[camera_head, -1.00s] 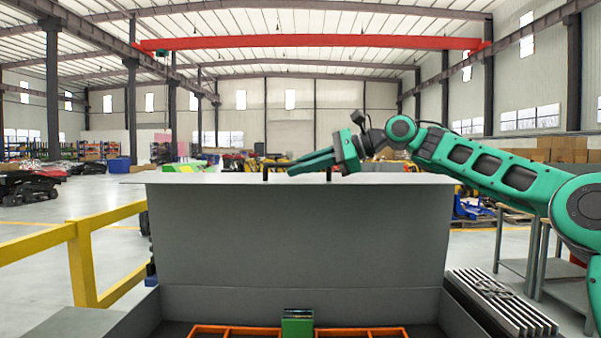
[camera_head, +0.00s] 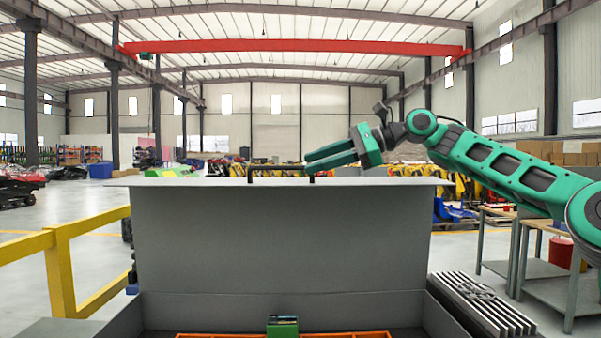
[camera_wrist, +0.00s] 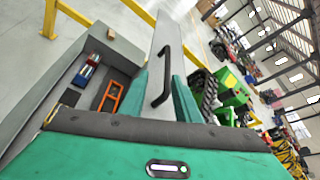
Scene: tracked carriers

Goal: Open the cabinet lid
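The cabinet lid (camera_head: 280,235) is a large grey panel standing upright behind the cabinet's uncovered interior. A pale flat strip (camera_head: 390,181) runs along its top and carries a black bar handle (camera_head: 281,171). The wrist view shows the handle (camera_wrist: 163,80) on the pale face, between the lines of the two green fingers. My gripper (camera_head: 308,164) is at the handle's right end, fingers pointing left, with a gap between them. In the wrist view my gripper (camera_wrist: 161,80) has its fingers apart. I see no clear contact with the handle.
Orange frames (camera_head: 220,335) and a green block (camera_head: 283,326) lie inside the cabinet. A yellow railing (camera_head: 62,265) stands on the left. Grey ribbed bars (camera_head: 482,305) and a worktable (camera_head: 548,280) are on the right. Open floor lies left of the railing.

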